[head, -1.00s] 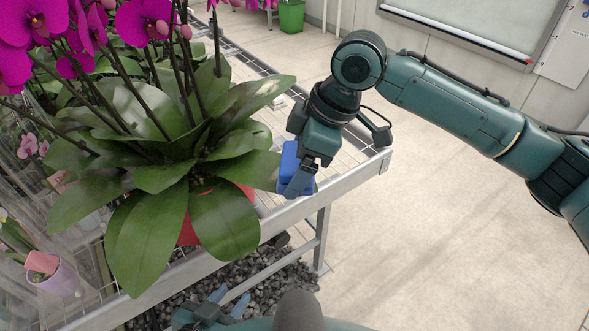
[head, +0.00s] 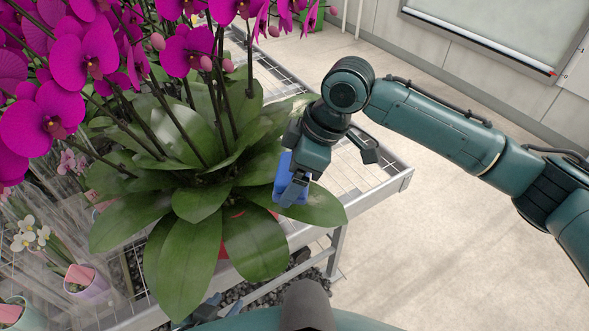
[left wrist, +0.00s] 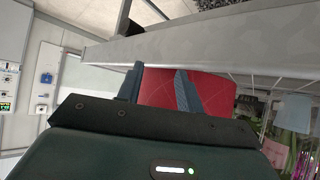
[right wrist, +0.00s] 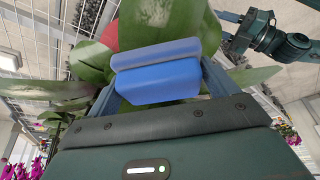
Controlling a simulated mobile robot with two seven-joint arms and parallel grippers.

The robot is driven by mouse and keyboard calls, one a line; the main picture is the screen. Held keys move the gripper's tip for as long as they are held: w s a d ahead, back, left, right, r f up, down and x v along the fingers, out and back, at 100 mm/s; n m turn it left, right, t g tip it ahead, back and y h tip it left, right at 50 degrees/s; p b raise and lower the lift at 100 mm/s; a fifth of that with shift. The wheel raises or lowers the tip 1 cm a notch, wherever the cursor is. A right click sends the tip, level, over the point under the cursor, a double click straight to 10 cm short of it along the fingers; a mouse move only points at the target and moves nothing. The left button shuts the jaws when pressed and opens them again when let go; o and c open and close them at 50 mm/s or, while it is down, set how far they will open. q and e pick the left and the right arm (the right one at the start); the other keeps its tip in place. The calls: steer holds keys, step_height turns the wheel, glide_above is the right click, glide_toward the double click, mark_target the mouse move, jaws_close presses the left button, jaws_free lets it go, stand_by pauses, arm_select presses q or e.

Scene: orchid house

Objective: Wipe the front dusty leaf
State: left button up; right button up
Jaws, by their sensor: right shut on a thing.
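A large orchid with broad green leaves and magenta flowers (head: 190,55) stands on the bench. Its front leaves (head: 255,240) hang toward me and look dark green; I cannot tell dust on them. A leaf with pale patches (right wrist: 150,18) shows beyond the pad in the right wrist view. My right gripper (head: 293,192) is shut on a blue pad (right wrist: 160,80), held beside the right-hand leaf (head: 318,208); contact is unclear. My left gripper (left wrist: 160,80) is open and empty, low in front of the red pot (left wrist: 205,90). In the head view it is mostly hidden at the bottom.
The wire-mesh bench (head: 365,180) has a raised metal edge along its front. Smaller potted orchids in a lilac pot (head: 88,285) and clear wrap stand at left. Dark gravel (head: 255,290) lies below. The floor at right is clear.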

mark_target(284, 167)
step_height(284, 167, up, 3)
steer(key=shift+w+a+f+p, duration=0.1)
steer(key=shift+p, duration=0.8)
steer(key=shift+r, duration=1.15)
steer(key=shift+f, duration=0.1)
